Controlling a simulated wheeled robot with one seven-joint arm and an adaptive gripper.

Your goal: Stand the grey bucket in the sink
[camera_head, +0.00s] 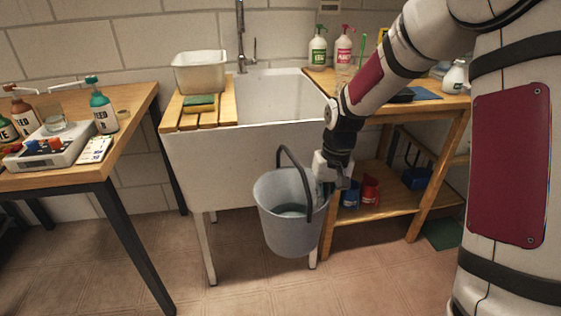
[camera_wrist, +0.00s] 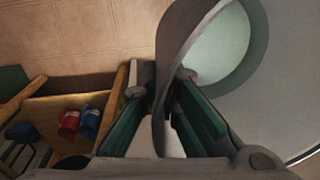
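The grey bucket (camera_head: 287,218) hangs clear of the floor in front of the sink, roughly upright, with its dark handle (camera_head: 284,153) arched up. My gripper (camera_head: 325,186) is at the bucket's right upper edge and holds it there. In the wrist view, part of the bucket (camera_wrist: 300,85) fills the right side, and a grey edge passes between my two fingers (camera_wrist: 163,122). The exact contact is partly hidden. The white sink (camera_head: 270,100) stands behind and above the bucket; its basin is open at the top, and the part I see is empty.
A slatted wooden board (camera_head: 195,121) covers the sink's left part, with a white tub (camera_head: 201,72) and a sponge (camera_head: 200,103) on it. A tall tap (camera_head: 241,40) rises behind. A wooden shelf unit (camera_head: 385,207) with mugs stands right; a bench (camera_head: 130,130) with bottles stands left.

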